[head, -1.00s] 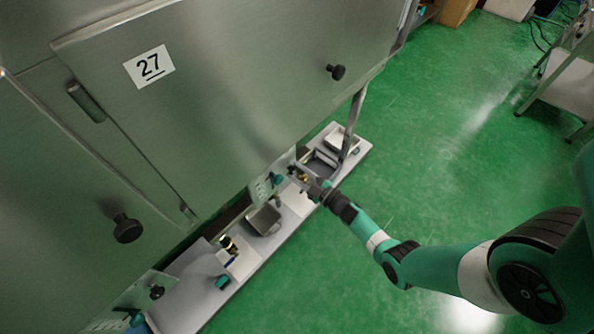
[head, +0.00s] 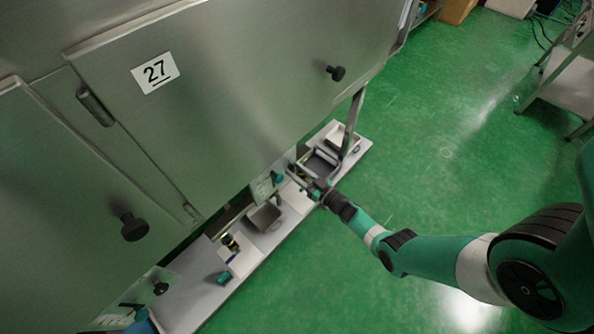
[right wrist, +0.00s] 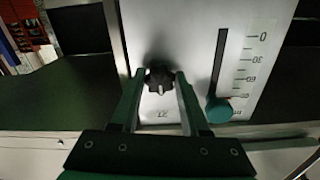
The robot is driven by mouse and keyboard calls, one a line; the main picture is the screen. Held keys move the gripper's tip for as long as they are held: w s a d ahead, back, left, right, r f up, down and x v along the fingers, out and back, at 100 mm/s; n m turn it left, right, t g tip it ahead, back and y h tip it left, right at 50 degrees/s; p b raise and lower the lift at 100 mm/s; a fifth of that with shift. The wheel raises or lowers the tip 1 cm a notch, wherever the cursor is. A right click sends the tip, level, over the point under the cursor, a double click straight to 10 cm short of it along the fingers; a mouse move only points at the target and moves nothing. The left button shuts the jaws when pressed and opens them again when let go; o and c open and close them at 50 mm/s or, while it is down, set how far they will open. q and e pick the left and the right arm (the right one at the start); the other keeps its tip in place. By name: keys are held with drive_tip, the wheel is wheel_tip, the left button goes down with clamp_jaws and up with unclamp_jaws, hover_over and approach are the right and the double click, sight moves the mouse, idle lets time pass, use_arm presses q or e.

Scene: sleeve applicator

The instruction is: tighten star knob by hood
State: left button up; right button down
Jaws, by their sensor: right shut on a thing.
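The black star knob (right wrist: 159,80) sits on a pale metal plate in the right wrist view. The two fingers of my right gripper (right wrist: 160,84) stand on either side of it and are shut on it. In the head view my right gripper (head: 308,188) reaches in low beside the hood (head: 230,95), whose label reads 27. The star knob cannot be made out there. My left gripper is in neither view.
Right of the knob are a vertical slot with a number scale (right wrist: 243,62) and a teal knob (right wrist: 219,110).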

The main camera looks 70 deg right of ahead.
drive_tip(key=shift+m, duration=0.6)
drive_tip(key=shift+c, duration=2)
unclamp_jaws()
drive_tip(key=p+v, duration=0.3)
drive_tip(key=v, duration=0.8)
drive_tip(key=shift+s+p, duration=0.3)
drive_tip(key=shift+p, duration=0.1)
